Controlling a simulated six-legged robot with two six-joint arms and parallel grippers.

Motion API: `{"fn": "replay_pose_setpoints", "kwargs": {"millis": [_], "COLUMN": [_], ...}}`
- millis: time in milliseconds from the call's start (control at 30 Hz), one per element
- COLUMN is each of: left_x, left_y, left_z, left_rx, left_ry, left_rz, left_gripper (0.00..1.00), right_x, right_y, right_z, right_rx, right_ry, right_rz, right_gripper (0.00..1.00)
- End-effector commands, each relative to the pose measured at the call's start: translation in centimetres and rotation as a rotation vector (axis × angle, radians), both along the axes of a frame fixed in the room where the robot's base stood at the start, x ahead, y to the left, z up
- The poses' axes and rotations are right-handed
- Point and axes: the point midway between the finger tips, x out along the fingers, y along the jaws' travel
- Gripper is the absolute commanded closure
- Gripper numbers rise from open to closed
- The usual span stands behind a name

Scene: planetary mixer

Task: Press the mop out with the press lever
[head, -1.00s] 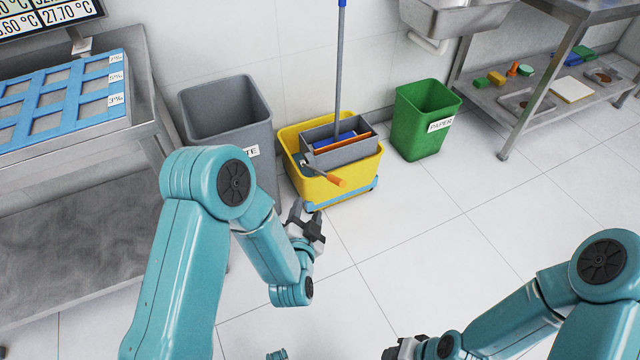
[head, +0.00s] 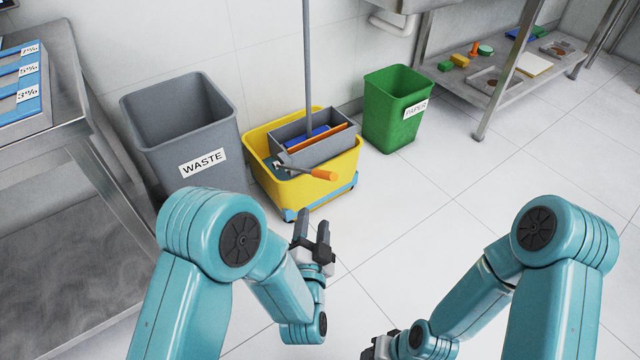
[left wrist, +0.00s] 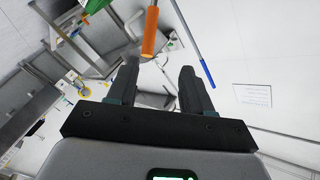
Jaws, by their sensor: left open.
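The yellow mop bucket (head: 270,182) stands on the floor with a grey press (head: 315,150) set in its top. The press lever (head: 302,172) points to the right and ends in an orange grip (head: 324,175). The mop's handle (head: 307,60) rises upright from the press, with blue and orange parts at its foot. My left gripper (head: 311,229) is open and empty, in front of and below the lever in the picture, apart from it. In the left wrist view the orange grip (left wrist: 150,32) shows beyond the open fingers. My right gripper (head: 378,348) is at the bottom edge, its jaws unclear.
A grey waste bin (head: 150,128) stands close left of the bucket, and a green paper bin (head: 390,122) to its right. A steel table (head: 75,135) is at the left, a steel shelf (head: 500,100) at the back right. The floor on the right is free.

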Motion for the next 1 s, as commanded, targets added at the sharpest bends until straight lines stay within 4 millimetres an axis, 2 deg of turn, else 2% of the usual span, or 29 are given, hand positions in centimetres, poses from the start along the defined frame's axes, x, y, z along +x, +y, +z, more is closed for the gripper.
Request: {"fn": "replay_pose_setpoints", "kwargs": {"millis": [33, 167, 267, 367, 800, 1000], "left_x": [-0.2, -0.4, 0.2, 1.8, 12.2, 15.0], "left_y": [-0.6, -1.3, -1.5, -1.5, -1.9, -2.2], "left_z": [-0.9, -1.2, -1.2, -1.1, -1.3, -1.2], "left_rx": [0.001, 0.000, -0.001, -0.002, 0.000, 0.000], "left_ry": [-0.003, -0.010, -0.012, -0.013, -0.013, -0.011], "left_rz": [-0.013, -0.028, -0.029, -0.027, -0.026, -0.028], "left_gripper": [0.50, 0.50, 0.50, 0.50, 0.50, 0.50], "right_x": [0.0, 0.0, 0.0, 0.1, 0.5, 0.8], "right_y": [0.0, 0.0, -0.1, -0.1, -0.5, -0.7], "right_z": [-1.0, -1.6, -1.8, -2.0, -4.2, -4.7], "right_rx": [0.000, 0.000, 0.000, 0.000, -0.004, -0.006], "right_ry": [0.000, -0.001, 0.000, -0.002, -0.009, -0.016], "right_rz": [-0.001, -0.001, -0.002, -0.004, -0.021, -0.026], "right_gripper": [0.57, 0.57, 0.57, 0.57, 0.57, 0.57]}}
